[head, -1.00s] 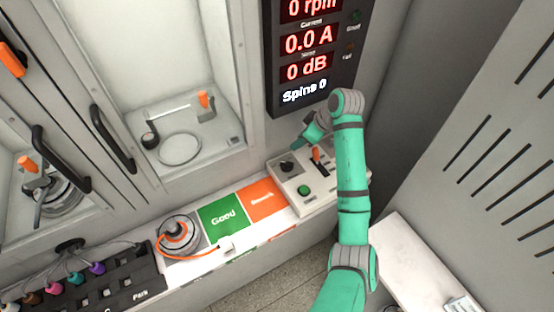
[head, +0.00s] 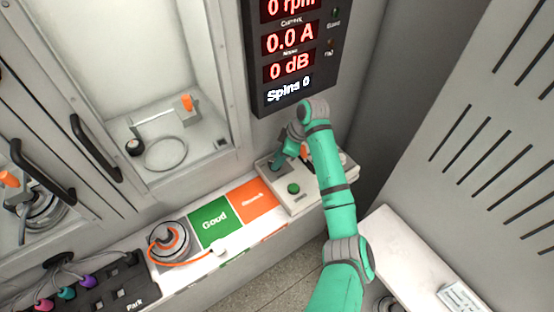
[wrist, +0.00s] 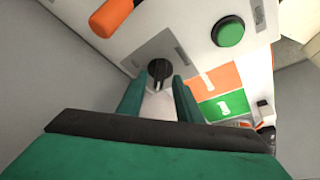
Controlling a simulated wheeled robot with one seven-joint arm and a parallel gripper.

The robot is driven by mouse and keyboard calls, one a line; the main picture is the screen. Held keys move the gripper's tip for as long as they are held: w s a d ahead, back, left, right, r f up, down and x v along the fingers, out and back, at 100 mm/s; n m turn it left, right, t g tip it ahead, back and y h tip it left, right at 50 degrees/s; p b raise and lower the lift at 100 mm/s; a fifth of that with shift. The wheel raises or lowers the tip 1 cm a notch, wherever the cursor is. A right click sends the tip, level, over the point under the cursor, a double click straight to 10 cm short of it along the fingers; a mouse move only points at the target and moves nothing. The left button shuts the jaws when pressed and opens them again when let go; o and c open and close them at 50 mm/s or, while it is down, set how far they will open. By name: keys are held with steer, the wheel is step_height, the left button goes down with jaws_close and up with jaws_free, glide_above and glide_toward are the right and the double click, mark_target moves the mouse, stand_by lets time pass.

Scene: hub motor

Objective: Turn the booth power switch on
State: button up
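The control box (head: 310,200) sits at the right end of the counter. In the wrist view it carries a black rotary knob (wrist: 159,70) on a grey plate, an orange-handled lever (wrist: 112,16) and a green button (wrist: 229,32). No label is readable, so I cannot tell which control is the booth power switch. My gripper (wrist: 158,92) is open, its two green fingers pointing at the knob with the knob between their tips. I cannot tell whether they touch it. In the head view my gripper (head: 277,165) is over the box's left part and hides the knob.
A dark display (head: 290,60) above the box reads 0 rpm, 0.0 A, 0 dB and Spins 0. Left of the box lie an orange pad (head: 252,200), a green "Good" pad (head: 213,224) and a hub motor (head: 169,242) with an orange cable. A grey cabinet wall (head: 470,130) stands right.

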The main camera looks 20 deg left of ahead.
steer(key=shift+a+f, duration=0.2)
steer(key=shift+f, duration=0.25)
jaws_close()
